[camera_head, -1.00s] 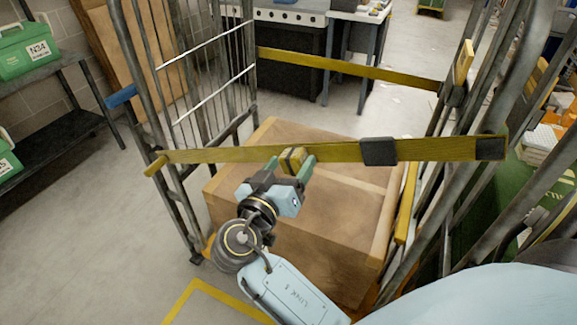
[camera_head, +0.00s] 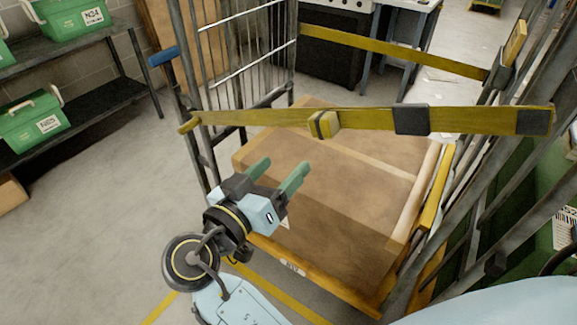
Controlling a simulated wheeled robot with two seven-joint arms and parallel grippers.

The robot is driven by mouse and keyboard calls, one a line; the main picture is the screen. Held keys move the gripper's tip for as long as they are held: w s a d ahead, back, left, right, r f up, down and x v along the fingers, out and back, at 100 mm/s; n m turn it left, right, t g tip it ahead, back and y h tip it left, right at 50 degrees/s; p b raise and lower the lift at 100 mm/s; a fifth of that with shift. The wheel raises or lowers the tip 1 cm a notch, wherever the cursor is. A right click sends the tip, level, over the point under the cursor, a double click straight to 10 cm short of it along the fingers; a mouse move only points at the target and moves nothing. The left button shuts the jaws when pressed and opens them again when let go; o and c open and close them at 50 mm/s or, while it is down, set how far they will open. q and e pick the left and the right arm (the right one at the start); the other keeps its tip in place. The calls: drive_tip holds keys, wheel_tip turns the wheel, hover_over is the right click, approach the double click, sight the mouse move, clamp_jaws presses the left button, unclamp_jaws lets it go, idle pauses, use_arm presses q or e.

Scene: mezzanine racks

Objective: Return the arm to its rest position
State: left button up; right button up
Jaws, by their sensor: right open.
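My right gripper (camera_head: 277,174) is open and empty, with its two green fingers apart. It is in front of the cardboard box (camera_head: 330,170) and below the front yellow strap (camera_head: 270,118), clear of the strap. The strap runs across the front of the roll cage (camera_head: 193,90) and carries a small yellow block (camera_head: 324,125) and a dark buckle (camera_head: 412,119). My left gripper is not in view.
A second yellow strap (camera_head: 400,57) crosses the cage's back. A dark shelf (camera_head: 95,108) with green boxes (camera_head: 38,119) stands at left. The grey floor (camera_head: 110,210) between shelf and cage is clear. Cage bars stand close on the right.

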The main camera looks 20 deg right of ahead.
drive_tip(key=w+a+f+n+t+y, duration=0.15)
drive_tip(key=f+n+y, duration=0.3)
drive_tip(key=f, duration=0.75)
drive_tip(key=w+a+f+n+y, duration=0.1)
drive_tip(key=w+f+n+y, duration=0.15)
drive_tip(key=f+n, duration=0.65)
drive_tip(key=s+f+g+y, duration=0.1)
drive_tip(key=s+f+y, duration=0.1)
drive_tip(key=f, duration=0.6)
drive_tip(key=s+f+g+y, duration=0.1)
drive_tip(key=s+f, duration=0.2)
drive_tip(key=f, duration=0.4)
drive_tip(key=s+d+f+g+y, duration=0.2)
drive_tip(key=s+d+f+g, duration=0.1)
drive_tip(key=s+f, duration=0.55)
drive_tip(key=s+d+f+g+y, duration=0.2)
drive_tip(key=s+d+f, duration=0.2)
drive_tip(key=s+f, duration=0.5)
drive_tip(key=s+d+f+m+g, duration=0.1)
drive_tip(key=s+d+f, duration=0.2)
drive_tip(key=s+d, duration=0.2)
drive_tip(key=s+d+f+m+g, duration=0.1)
drive_tip(key=s+d+f, duration=0.3)
drive_tip(key=s, duration=0.7)
drive_tip(key=shift+d+m+g+y, duration=0.35)
drive_tip(key=shift+d+m+y, duration=0.1)
drive_tip(key=shift+m, duration=0.2)
drive_tip(key=shift+f, duration=0.1)
